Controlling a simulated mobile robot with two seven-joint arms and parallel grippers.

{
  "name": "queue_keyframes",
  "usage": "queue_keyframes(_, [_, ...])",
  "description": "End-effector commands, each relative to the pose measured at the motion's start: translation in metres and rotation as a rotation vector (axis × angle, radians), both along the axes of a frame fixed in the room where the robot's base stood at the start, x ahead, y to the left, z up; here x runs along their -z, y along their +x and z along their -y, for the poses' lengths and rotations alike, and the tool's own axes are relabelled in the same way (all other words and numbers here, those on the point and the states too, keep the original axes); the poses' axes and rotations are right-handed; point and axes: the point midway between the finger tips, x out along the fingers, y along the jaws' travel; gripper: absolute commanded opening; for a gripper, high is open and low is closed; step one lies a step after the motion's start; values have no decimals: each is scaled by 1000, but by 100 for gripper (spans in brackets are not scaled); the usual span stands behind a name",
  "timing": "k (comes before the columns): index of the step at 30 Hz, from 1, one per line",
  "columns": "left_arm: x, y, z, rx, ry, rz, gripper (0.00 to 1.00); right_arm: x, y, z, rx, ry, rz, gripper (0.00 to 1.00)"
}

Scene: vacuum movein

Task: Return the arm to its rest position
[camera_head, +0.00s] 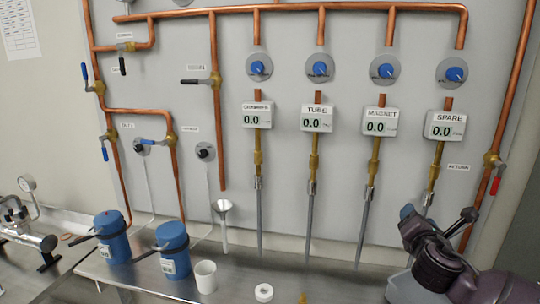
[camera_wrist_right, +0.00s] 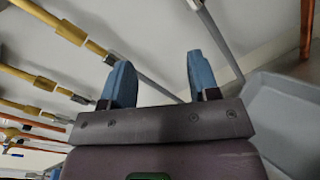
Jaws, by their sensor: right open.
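My right arm (camera_head: 440,262) comes in from the lower right of the head view, in front of the panel below the SPARE gauge. In the right wrist view my right gripper (camera_wrist_right: 157,76) has its two blue fingers apart, with nothing between them. Behind the fingers there are grey tubes and the pale panel; I cannot tell how far the fingers are from them. My left gripper is not in view.
A panel (camera_head: 300,200) carries copper pipes, valves and several gauges with hanging tubes. A grey tray (camera_head: 408,289) lies under my right arm; it also shows in the wrist view (camera_wrist_right: 285,115). Two blue canisters (camera_head: 172,249), a white cup (camera_head: 205,276) and a white ring (camera_head: 264,292) stand on the bench.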

Motion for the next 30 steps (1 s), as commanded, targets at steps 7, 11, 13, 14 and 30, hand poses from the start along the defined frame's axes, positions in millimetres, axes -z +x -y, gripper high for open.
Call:
queue_keyframes(7, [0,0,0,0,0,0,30,22,-1,-45,-179,631,66,55])
queue_keyframes(11, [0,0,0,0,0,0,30,57,-19,-69,-221,1032,46,55])
queue_keyframes(13, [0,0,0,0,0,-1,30,81,-34,-80,-218,1269,29,55])
queue_keyframes(14, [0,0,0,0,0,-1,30,92,-41,-84,-210,1370,22,55])
queue_keyframes(30, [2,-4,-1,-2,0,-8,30,255,-208,-89,263,2330,119,55])
